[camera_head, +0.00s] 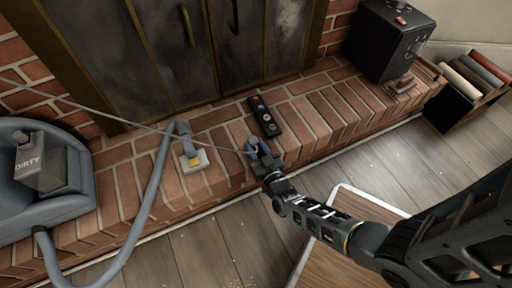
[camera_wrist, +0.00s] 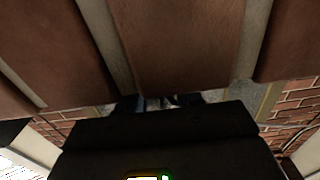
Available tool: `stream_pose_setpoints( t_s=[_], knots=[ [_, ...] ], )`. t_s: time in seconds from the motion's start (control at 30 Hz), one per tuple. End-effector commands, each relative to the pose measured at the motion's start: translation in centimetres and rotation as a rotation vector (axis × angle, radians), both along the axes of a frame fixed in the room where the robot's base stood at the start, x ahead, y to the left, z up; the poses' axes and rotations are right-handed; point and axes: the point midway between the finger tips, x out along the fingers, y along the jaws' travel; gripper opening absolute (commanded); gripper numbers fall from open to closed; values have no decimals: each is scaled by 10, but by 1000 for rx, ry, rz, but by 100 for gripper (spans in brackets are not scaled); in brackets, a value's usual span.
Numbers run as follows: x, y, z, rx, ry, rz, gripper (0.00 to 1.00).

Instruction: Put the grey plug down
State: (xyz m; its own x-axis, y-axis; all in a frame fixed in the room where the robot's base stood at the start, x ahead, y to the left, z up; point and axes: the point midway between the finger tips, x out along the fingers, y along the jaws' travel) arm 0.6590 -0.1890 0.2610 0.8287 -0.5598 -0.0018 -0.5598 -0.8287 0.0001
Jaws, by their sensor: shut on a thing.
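My gripper (camera_head: 260,155) is shut on the grey plug (camera_head: 252,146) at the brick hearth, just below the black socket strip in the picture. Only a small part of the plug shows between the fingers. A thin grey cord (camera_head: 150,127) runs from it to the left. The plug is close to the bricks; I cannot tell if it touches them. In the wrist view, bricks fill the top close up, and my gripper's dark body hides most of the fingertips (camera_wrist: 160,103) and the plug.
The black socket strip (camera_head: 265,116) lies on the brick hearth (camera_head: 325,112). A vacuum cleaner (camera_head: 75,185) with a hose and nozzle (camera_head: 194,159) stands left. A black box (camera_head: 385,40) stands right, near a crate of rolls (camera_head: 470,85). Bare brick lies right of the strip.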

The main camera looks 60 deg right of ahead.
Motion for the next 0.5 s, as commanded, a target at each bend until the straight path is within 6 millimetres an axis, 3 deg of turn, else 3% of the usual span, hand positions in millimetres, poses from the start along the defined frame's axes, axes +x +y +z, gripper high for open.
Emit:
stream_pose_setpoints(
  t_s=[0.07, 0.1, 0.33, 0.5],
  knots=[
    [0, 0, -4, 0, 0, 0, 0],
    [0, 0, -2, 0, 0, 0, 39],
    [0, 0, -2, 0, 0, 0, 60],
    [0, 0, -2, 0, 0, 0, 60]
  ],
)
